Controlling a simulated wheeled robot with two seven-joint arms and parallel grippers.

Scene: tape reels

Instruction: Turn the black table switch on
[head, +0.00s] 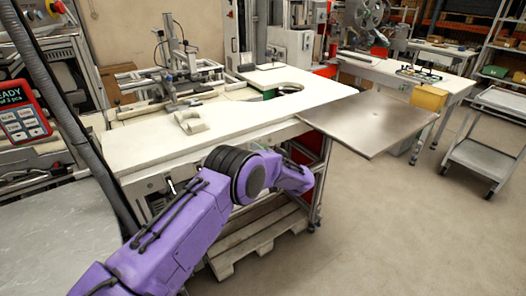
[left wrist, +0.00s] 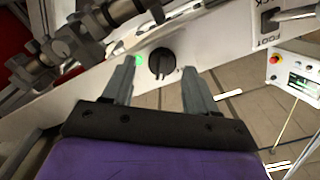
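The black table switch (left wrist: 161,62) is a round dark knob on the white panel (left wrist: 97,97) of the table's side, seen in the left wrist view. A green light (left wrist: 140,60) glows just left of it. My left gripper (left wrist: 158,66) is open, with its two grey fingers on either side of the knob in the picture and nothing between them clearly gripped. Whether the fingertips touch the panel, I cannot tell. In the head view my purple left arm reaches to the front of the white table (head: 215,138), and the knob and fingers are hidden there. My right gripper is out of view.
A grey metal plate (head: 372,120) juts from the table's right end. A wooden pallet (head: 258,232) lies under the table. A cart (head: 485,143) stands at the far right, with open floor before it. A control box (left wrist: 295,82) with a red button shows in the wrist view.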

